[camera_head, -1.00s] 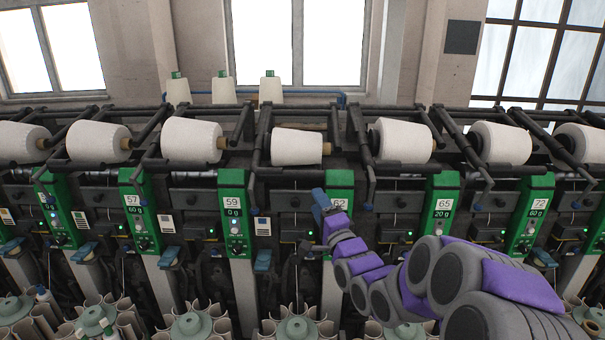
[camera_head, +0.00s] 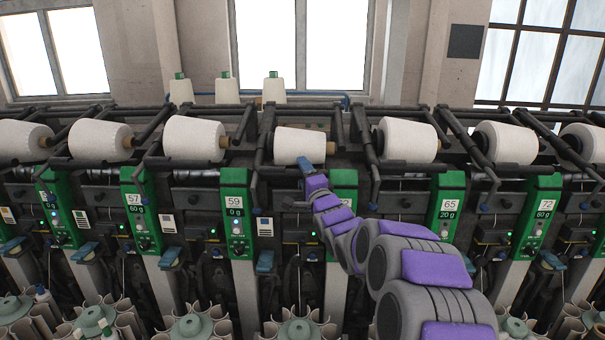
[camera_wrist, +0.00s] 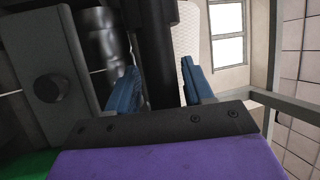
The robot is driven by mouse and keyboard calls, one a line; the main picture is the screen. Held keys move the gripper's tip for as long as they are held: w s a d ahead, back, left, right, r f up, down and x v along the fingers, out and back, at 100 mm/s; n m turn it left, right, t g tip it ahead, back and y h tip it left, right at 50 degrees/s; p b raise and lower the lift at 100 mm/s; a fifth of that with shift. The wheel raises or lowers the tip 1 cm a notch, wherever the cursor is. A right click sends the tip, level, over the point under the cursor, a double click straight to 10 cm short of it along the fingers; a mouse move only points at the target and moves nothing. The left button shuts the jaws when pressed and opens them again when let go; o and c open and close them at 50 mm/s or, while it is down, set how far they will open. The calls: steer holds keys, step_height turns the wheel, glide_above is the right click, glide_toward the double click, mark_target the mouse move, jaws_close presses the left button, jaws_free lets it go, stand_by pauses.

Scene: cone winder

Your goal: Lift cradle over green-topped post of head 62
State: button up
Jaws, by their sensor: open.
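My gripper (camera_head: 304,165) is at the package's lower front edge in the head view. In the wrist view, its two blue fingers (camera_wrist: 160,75) are apart. A dark round bar (camera_wrist: 155,50) runs between them; contact with it cannot be told. White yarn (camera_wrist: 186,75) shows behind the right finger.
Green posts 59 (camera_head: 236,205) and 65 (camera_head: 446,205) flank this head, with white packages above on both sides. A dark rail (camera_head: 150,175) runs along the machine. Several tubes stand in holders (camera_head: 298,328) below. Three cones (camera_head: 228,90) stand behind.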

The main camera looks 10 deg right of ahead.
steer(key=shift+w+a+r, duration=0.15)
steer(key=shift+w, duration=0.2)
steer(key=shift+c, duration=0.5)
jaws_close()
